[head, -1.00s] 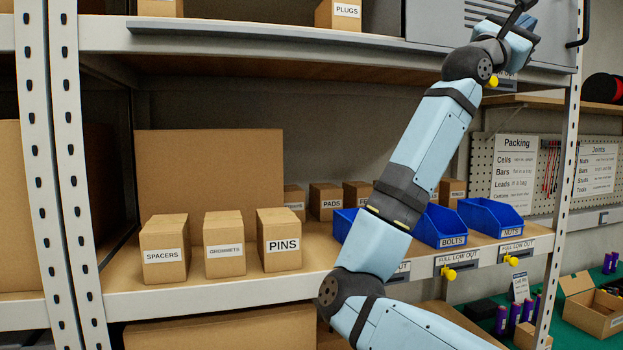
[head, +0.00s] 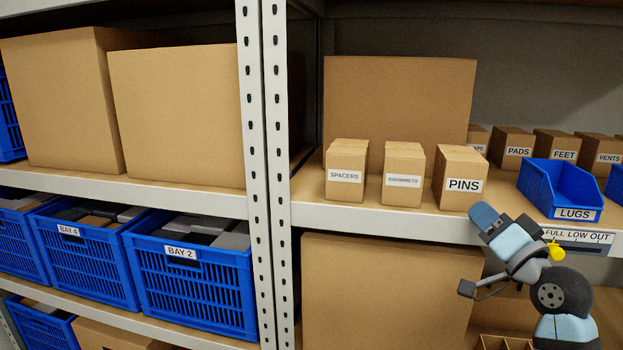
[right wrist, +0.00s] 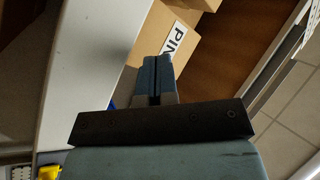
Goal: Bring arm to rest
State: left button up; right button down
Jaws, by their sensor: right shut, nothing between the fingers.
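My right arm comes in at the lower right of the head view. Its gripper (head: 485,218) is shut and empty, in front of the shelf edge just below the PINS box (head: 461,180). In the right wrist view the two finger pads (right wrist: 155,78) lie together with nothing between them. The PINS box (right wrist: 180,45) shows beyond the fingertips there, tilted in the picture. I cannot tell whether the fingers touch it. My left gripper is in neither view.
SPACERS (head: 345,172) and another small box (head: 402,175) stand beside the PINS box. A blue LUGS bin (head: 562,192) is to the right. A shelf upright (head: 262,170) divides the bays. Blue crates (head: 195,285) and large cartons (head: 175,115) fill the left bay.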

jog(key=s+a+f+n+g+h, duration=0.1)
jog(key=s+a+f+g, duration=0.2)
jog(key=f, duration=0.5)
jog(key=s+a+f+n+g+h, duration=0.1)
jog(key=s+f+n+g, duration=0.15)
jog(key=s+f, duration=0.45)
jog(key=s+a+f+n+g, duration=0.15)
jog(key=f+g, duration=0.25)
jog(key=f, duration=0.6)
jog(key=s+f+g+h, duration=0.1)
jog(key=s+f+g, duration=0.25)
jog(key=s, duration=0.35)
jog(key=s+f+n+g+h, duration=0.1)
jog(key=s+f+g, duration=0.1)
jog(key=s+f, duration=0.45)
jog(key=s+f+g+h, duration=0.1)
jog(key=s+f+g, duration=0.1)
jog(key=s, duration=0.6)
jog(key=w+a+f+n+t+y+p, duration=0.1)
jog(key=w+a+f+t+p, duration=0.3)
jog(key=p, duration=0.5)
jog(key=w+a+t+y, duration=0.1)
jog(key=w+a+t, duration=0.1)
jog(key=a+t, duration=0.1)
jog(key=shift+f+y, duration=0.3)
jog(key=shift+f, duration=0.05)
